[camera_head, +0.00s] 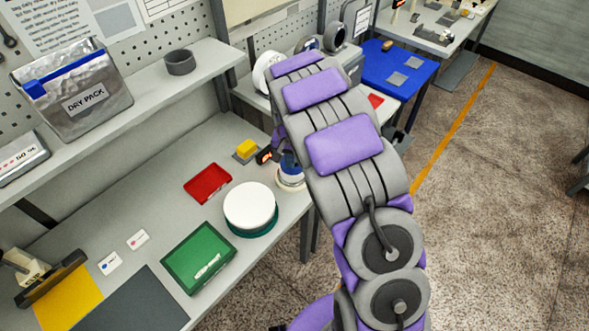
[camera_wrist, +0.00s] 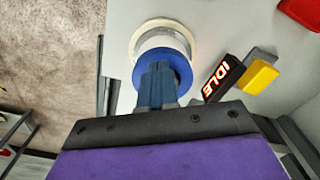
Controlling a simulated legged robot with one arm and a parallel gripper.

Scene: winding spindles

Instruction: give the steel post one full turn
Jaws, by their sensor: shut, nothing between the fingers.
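A round spindle stands near the bench's far edge. In the wrist view, it shows a cream flange, a pale silvery post part (camera_wrist: 160,43) and a blue disc (camera_wrist: 183,72). In the head view, the blue and white spindle (camera_head: 291,178) is partly hidden by my arm. My gripper (camera_wrist: 157,68) is shut, with its dark blue fingers together over the near part of the blue disc. Nothing shows between them. I cannot tell whether the fingertips touch the spindle. A small black display (camera_wrist: 222,78) beside it reads IDLE.
A yellow block (camera_wrist: 258,78) on a grey base stands beside the display. On the bench are a red tray (camera_head: 208,184), a white round drum (camera_head: 249,205) on a green base, and a green tray (camera_head: 198,257). A shelf (camera_head: 130,95) overhangs the back. Open floor lies right.

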